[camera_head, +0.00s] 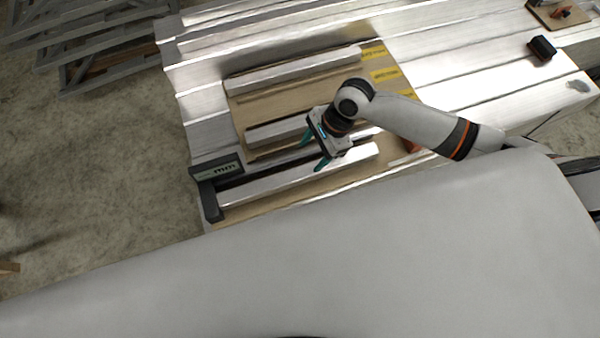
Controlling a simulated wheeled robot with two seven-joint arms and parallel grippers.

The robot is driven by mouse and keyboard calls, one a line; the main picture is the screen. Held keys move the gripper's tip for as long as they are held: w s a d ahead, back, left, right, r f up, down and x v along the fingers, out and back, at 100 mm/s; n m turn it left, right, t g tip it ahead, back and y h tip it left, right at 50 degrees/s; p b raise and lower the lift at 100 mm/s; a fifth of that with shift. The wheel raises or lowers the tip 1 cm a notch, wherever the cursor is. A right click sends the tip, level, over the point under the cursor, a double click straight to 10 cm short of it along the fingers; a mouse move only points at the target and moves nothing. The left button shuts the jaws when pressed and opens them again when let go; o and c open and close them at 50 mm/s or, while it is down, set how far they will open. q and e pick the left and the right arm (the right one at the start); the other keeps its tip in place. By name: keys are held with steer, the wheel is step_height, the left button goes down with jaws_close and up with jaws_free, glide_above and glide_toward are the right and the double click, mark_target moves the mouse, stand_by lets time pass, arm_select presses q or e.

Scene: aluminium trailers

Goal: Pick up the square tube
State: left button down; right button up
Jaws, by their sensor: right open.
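Three long silver bars lie roughly parallel on a wooden board: a far bar (295,72), a middle bar (275,131) and a near bar (290,182). I cannot tell from their shapes which one is the square tube. My right gripper (313,153) reaches in from the right, over the board. Its teal fingers are spread apart with nothing between them, one by the middle bar and one by the near bar. It hides part of the middle bar, and I cannot tell its height above the bars. My left gripper is out of view.
The wooden board (240,107) lies on a ridged aluminium surface (450,55). Yellow labels (385,75) lie along the board's right side. A small black object (541,48) sits far right.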

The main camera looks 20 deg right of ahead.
mark_target(300, 172)
steer(key=shift+m, duration=0.6)
steer(key=x, duration=0.6)
steer(key=shift+w+d+f, duration=0.2)
steer(key=shift+d+f, duration=0.05)
steer(key=shift+f, duration=0.15)
steer(key=x, duration=0.5)
steer(key=shift+d+f, duration=0.2)
steer(key=shift+r, duration=0.1)
jaws_close()
